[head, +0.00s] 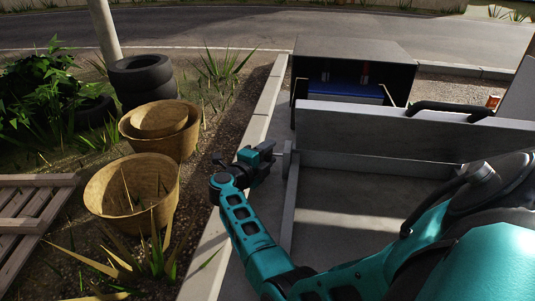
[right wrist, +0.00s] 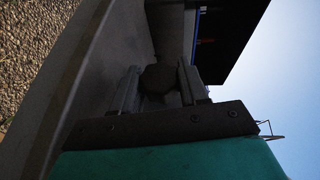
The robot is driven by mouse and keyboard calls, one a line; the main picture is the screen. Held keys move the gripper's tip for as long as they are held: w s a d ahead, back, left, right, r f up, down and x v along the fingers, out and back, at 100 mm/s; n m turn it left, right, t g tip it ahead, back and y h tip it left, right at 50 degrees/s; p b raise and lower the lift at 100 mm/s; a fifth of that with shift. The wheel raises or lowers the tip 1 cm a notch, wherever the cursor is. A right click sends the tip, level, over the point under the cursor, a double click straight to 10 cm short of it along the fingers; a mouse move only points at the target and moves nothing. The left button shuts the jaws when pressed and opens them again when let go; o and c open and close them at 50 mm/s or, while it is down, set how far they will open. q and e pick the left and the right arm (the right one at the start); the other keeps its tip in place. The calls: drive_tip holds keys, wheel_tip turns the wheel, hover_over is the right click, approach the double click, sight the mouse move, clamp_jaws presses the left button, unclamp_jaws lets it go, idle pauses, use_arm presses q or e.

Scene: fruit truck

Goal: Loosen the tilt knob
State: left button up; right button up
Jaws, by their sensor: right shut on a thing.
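In the head view the knob is mostly hidden by the gripper. My left gripper is not in view.
A dark box with a blue inside (head: 350,68) stands behind the grey side panel (head: 400,122). Woven baskets (head: 130,190), stacked tyres (head: 142,78) and a wooden pallet (head: 30,210) lie left of the kerb (head: 262,112).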

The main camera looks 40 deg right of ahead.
drive_tip(key=c, duration=0.4)
drive_tip(key=y+p, duration=0.1)
drive_tip(key=p, duration=0.2)
drive_tip(key=shift+r+n+g+y, duration=0.3)
drive_tip(key=shift+g+y, duration=0.1)
drive_tip(key=shift+w+g+y+p, duration=0.1)
drive_tip(key=shift+g+y+p, duration=0.2)
drive_tip(key=shift+y+p, duration=0.25)
drive_tip(key=shift+f+n+g+y, duration=0.1)
drive_tip(key=shift+n+g+y, duration=0.45)
drive_tip(key=shift+y, duration=0.6)
drive_tip(key=n+g+y, duration=0.1)
drive_tip(key=g+y, duration=0.1)
drive_tip(key=y, duration=0.1)
drive_tip(key=shift+d+f+n+g+y+b, duration=0.1)
drive_tip(key=shift+n+g+y+b, duration=0.2)
drive_tip(key=shift+g+y, duration=0.55)
drive_tip(key=shift+f+g+y+b, duration=0.15)
drive_tip(key=shift+g+y+b, duration=0.35)
drive_tip(key=shift+y+b, duration=0.6)
drive_tip(key=shift+n+g+y+b, duration=0.45)
drive_tip(key=shift+g+y+b, duration=0.3)
drive_tip(key=shift+b, duration=0.85)
